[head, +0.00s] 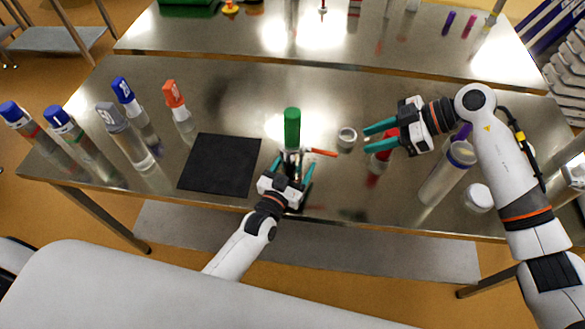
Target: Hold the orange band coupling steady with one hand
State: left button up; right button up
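I cannot make out a part that is clearly the orange band coupling. A small orange-red piece with a pale end (321,153) lies on the steel table, right of an upright green cylinder (292,127). My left gripper (292,167) is in front of the green cylinder, fingers spread on either side of a shiny piece below it. I see no clear contact there. My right gripper (372,138) is open, its fingers pointing left. A red-topped item (384,152) is just below or behind its fingers, partly hidden.
A pale ring or cup (347,137) stands between the grippers. A black mat (222,164) lies left of my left gripper. Several capped bottles stand at the left, including an orange-capped one (177,104). A clear jar (447,172) and white lid (478,197) are at the right.

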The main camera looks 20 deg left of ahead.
pick_arm(q)
jog(key=c, duration=1.4)
pick_arm(e)
jog(key=shift+c, duration=0.2)
pick_arm(q)
jog(key=shift+o, duration=0.2)
pick_arm(e)
jog(key=shift+s+d+f, duration=0.1)
jog(key=shift+s, duration=0.1)
jog(key=c, duration=0.6)
jog(key=s+t, duration=0.1)
jog(key=s, duration=0.1)
jog(key=s+d+r+n+t+y, duration=0.1)
jog(key=s+t, duration=0.1)
jog(key=s+d+r+n+t, duration=0.1)
jog(key=s+t, duration=0.1)
jog(key=s, duration=0.1)
jog(key=shift+d+r, duration=0.15)
jog(key=shift+r, duration=0.1)
grip_shut()
send_near(324, 152)
jog(key=a, duration=0.4)
jog(key=shift+w+a+f+y, duration=0.15)
jog(key=shift+w+f, duration=0.2)
jog(key=shift+f, duration=0.4)
jog(key=shift+w+a+f+y, duration=0.15)
jog(key=shift+w+f, duration=0.2)
jog(key=shift+f, duration=0.45)
